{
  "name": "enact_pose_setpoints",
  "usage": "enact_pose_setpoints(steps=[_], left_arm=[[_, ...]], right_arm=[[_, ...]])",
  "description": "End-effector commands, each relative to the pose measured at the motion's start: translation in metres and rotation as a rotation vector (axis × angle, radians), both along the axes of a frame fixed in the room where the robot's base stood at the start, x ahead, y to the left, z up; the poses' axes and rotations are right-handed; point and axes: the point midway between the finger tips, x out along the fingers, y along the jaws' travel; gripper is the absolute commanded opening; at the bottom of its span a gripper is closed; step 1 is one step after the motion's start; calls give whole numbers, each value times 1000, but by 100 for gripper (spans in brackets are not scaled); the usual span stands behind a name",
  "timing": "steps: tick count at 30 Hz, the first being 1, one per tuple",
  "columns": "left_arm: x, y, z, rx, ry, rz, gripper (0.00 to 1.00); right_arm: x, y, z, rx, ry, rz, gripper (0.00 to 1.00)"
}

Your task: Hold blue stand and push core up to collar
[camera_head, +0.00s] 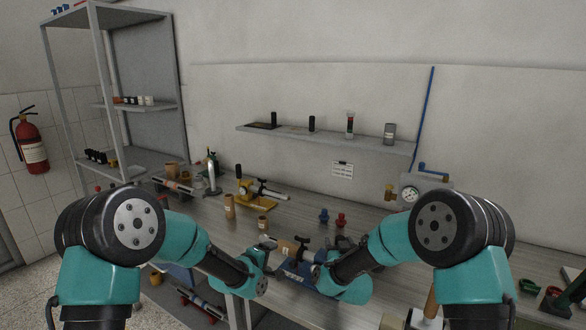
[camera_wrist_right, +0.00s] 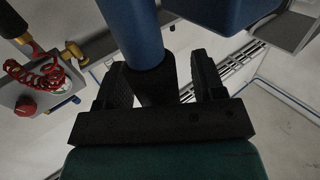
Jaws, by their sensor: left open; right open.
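The blue stand (camera_head: 297,269) is on the bench between my two wrists in the head view. A brown tube (camera_head: 286,247), likely the core, lies on top of it beside a black part (camera_head: 303,242), which may be the collar. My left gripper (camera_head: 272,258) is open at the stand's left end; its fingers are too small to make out. My right gripper (camera_head: 318,262) is at the right end, partly hidden by its arm. In the right wrist view, its open fingers (camera_wrist_right: 160,72) stand either side of a blue cylinder (camera_wrist_right: 131,28) with a black end (camera_wrist_right: 155,80).
Brown tubes (camera_head: 229,206) and a yellow-based device (camera_head: 258,194) stand behind the stand. Small blue and red parts (camera_head: 340,219) sit behind right. A gauge box (camera_head: 410,194) is at the back right. Bare bench (camera_head: 300,208) lies between them.

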Motion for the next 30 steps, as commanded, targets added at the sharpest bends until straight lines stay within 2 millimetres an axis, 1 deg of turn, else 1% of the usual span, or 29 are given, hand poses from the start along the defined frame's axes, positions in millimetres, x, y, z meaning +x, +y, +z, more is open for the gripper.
enact_pose_setpoints(steps=[5, 8, 11, 14, 24, 27, 30], left_arm=[[0, 0, 0, 0, 0, 0, 78], [0, 0, 0, 0, 0, 0, 78], [0, 0, 0, 0, 0, 0, 78], [0, 0, 0, 0, 0, 0, 78], [0, 0, 0, 0, 0, 0, 78], [0, 0, 0, 0, 0, 0, 78], [0, 0, 0, 0, 0, 0, 78]], right_arm=[[-3, 0, -2, -1, 4, 0, 63], [-9, 0, -2, -1, 5, 1, 63], [-19, -1, -1, -1, 4, 1, 63], [-35, -2, -1, -1, 3, 1, 63], [-97, -5, 0, 0, 1, 2, 63], [-109, -5, 0, 0, 1, 2, 63], [-117, -6, 0, 0, 1, 1, 63]])
